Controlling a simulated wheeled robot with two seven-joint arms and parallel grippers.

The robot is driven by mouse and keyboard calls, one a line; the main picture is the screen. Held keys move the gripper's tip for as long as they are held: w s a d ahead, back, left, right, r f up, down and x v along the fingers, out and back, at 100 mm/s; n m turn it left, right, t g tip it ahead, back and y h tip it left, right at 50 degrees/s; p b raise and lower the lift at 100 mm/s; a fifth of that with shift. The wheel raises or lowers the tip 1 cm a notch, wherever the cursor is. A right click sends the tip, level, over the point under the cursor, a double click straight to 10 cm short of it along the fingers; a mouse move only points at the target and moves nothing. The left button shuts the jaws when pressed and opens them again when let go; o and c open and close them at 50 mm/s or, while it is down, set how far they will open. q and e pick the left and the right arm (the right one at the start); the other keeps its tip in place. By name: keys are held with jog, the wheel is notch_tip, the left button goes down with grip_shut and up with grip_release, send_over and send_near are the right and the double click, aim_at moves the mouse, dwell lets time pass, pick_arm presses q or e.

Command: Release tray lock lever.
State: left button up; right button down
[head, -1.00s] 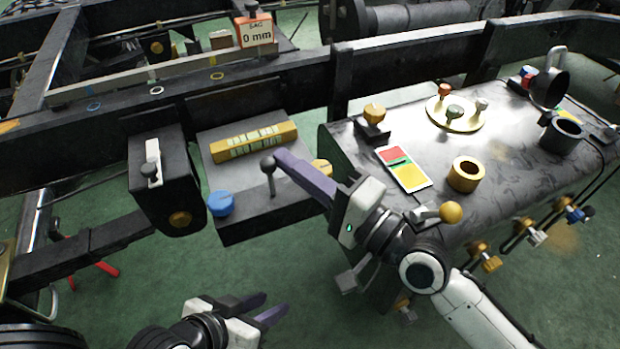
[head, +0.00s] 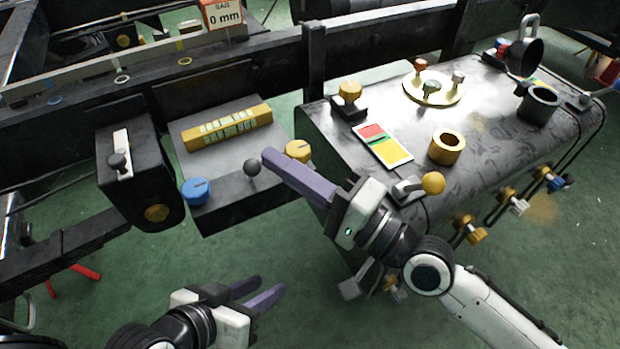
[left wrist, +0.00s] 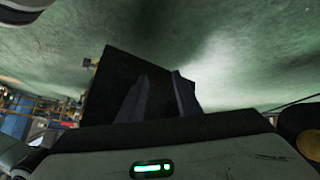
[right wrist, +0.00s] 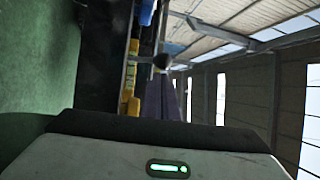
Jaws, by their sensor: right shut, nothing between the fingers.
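A lever with a dark ball knob (head: 252,168) stands at the front of a grey tray-like box (head: 225,158) in the head view. Its shaft is mostly hidden behind the knob, so it appears tipped towards me. My right gripper (head: 268,156) is shut and empty, with its purple fingertips beside and slightly above the knob; I cannot tell whether they touch. A dark ball (right wrist: 162,62) also shows by the fingertips in the right wrist view. My left gripper (head: 262,291) is open and empty over the floor, low in the head view.
Blue knob (head: 196,191) and yellow knob (head: 299,151) flank the lever. A dark box (head: 135,185) with a slotted slider is left. The dark tank (head: 480,140) at right carries a gold ring (head: 447,148) and a yellow-ball lever (head: 433,183). Green floor in front is open.

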pick_arm(q)
jog(key=shift+w+d+r+t+h+b, duration=0.2)
jog(key=shift+d+r+t+h+b, duration=0.25)
jog(key=shift+r+b, duration=0.4)
pick_arm(e)
jog(key=v, duration=0.8)
jog(key=shift+s+d, duration=0.25)
pick_arm(q)
jog(key=shift+d+f, duration=0.1)
pick_arm(e)
jog(key=shift+f, duration=0.1)
